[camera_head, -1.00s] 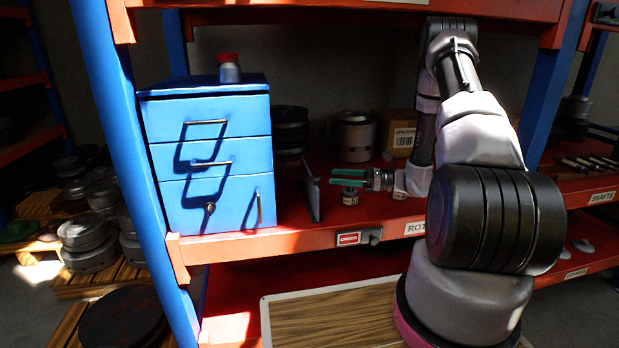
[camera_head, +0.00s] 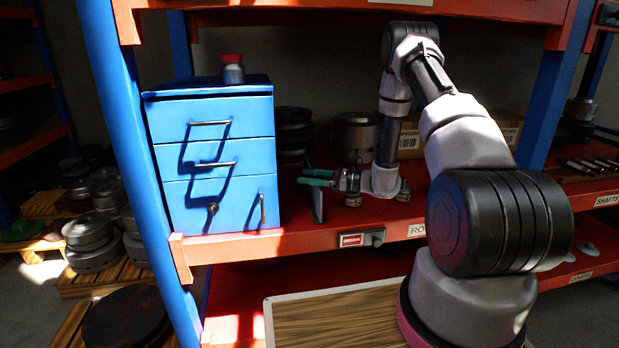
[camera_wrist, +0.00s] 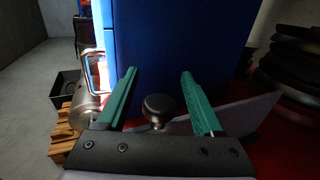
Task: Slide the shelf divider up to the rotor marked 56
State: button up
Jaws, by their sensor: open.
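The shelf divider (camera_head: 318,206) is a thin grey upright panel on the red shelf, right of the blue cabinet. In the wrist view the divider (camera_wrist: 245,122) runs across below the fingers, with a dark round knob (camera_wrist: 160,106) on it. My gripper (camera_head: 305,177) has green fingers and is over the divider, pointing left toward the cabinet. In the wrist view my gripper (camera_wrist: 158,73) is open, with the knob between its fingers and a gap on each side. A small rotor (camera_head: 404,192) stands right of my wrist. No mark 56 is readable on any rotor.
The blue drawer cabinet (camera_head: 215,165) stands close left of the divider. A dark rotor stack (camera_head: 293,135) and a large metal rotor (camera_head: 356,130) stand behind. Cardboard boxes (camera_head: 410,140) are at the back right. An upper shelf (camera_head: 300,15) is overhead.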

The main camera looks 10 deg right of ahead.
grip_shut()
dwell(1.4)
